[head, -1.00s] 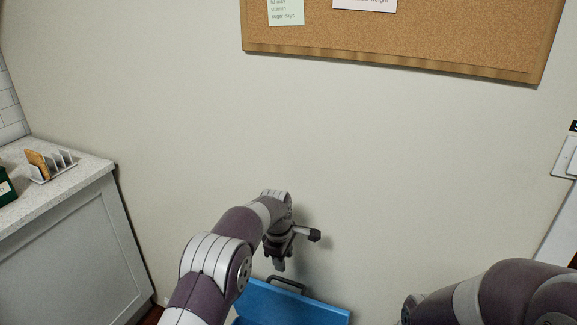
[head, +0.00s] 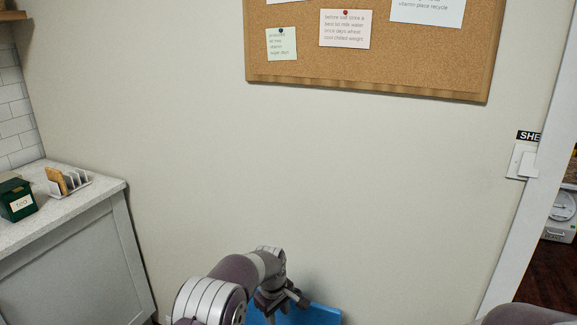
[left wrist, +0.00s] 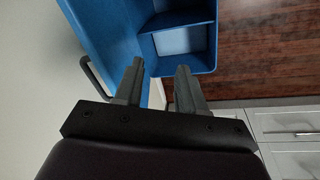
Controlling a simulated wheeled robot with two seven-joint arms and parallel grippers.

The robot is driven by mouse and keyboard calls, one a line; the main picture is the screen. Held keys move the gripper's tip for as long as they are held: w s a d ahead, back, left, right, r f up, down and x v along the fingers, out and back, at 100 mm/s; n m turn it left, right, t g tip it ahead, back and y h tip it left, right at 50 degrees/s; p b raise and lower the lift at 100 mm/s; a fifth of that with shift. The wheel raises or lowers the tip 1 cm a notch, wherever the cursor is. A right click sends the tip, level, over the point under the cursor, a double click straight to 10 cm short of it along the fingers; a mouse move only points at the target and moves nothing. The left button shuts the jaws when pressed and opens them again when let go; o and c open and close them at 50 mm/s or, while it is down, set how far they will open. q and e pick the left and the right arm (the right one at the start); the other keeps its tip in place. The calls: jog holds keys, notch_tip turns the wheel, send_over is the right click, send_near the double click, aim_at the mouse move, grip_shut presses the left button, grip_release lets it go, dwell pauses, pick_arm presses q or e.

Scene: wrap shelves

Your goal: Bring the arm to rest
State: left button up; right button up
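My left arm comes up from the bottom of the head view, bent at the elbow. Its gripper (head: 282,301) is near the bottom edge, in front of the wall and above a blue bin. In the left wrist view the two fingers (left wrist: 159,72) stand apart with nothing between them. My right arm shows only as a small part at the bottom right of the head view; its gripper is out of view.
The blue bin (head: 322,315), with compartments and a dark handle, is beyond the fingers in the left wrist view (left wrist: 106,28). A counter (head: 100,187) with a green tea box (head: 18,201) and a toast rack (head: 75,184) stands left. A corkboard (head: 400,72) hangs above.

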pick_arm(q)
jog(key=s+a+r+m+p, duration=0.3)
jog(key=s+a+r, duration=0.2)
jog(key=s, duration=0.5)
jog(key=s+a+r+m+p, duration=0.3)
jog(key=s+a+r, duration=0.2)
jog(key=s+r, duration=0.3)
jog(key=s+a+r+m+p, duration=0.3)
jog(key=s+a+r+p, duration=0.1)
jog(key=s, duration=1)
notch_tip(320, 180, up, 2)
jog(key=shift+s+a+r+y, duration=0.15)
jog(key=shift+a+y, duration=0.25)
jog(key=shift+a, duration=0.25)
jog(key=shift+s, duration=0.15)
